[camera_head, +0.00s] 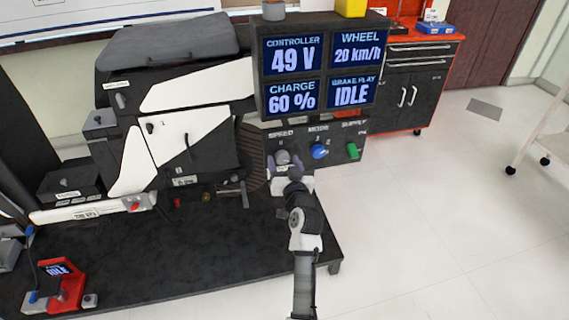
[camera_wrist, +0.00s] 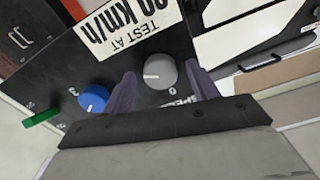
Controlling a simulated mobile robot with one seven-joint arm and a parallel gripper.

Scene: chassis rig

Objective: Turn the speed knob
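The speed knob (camera_wrist: 160,72) is a round grey dial on the dark control panel (camera_head: 338,150), with a "0" mark beside it. In the head view the knob (camera_head: 283,157) is the leftmost control, under the label "SPEED". My gripper (camera_wrist: 161,80) has its two purple fingers on either side of the knob, with narrow gaps showing in the wrist view. It is open around the knob; whether a fingertip touches it is unclear. In the head view my gripper (camera_head: 284,164) reaches the panel from below and partly covers the knob.
A blue mode knob (camera_head: 320,151) and a green supply switch (camera_head: 353,152) sit right of the speed knob. The display (camera_head: 322,75) above reads 49 V, 20 km/h, 60 % and IDLE. A "TEST AT" km/h label (camera_wrist: 138,35) is partly cut off.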

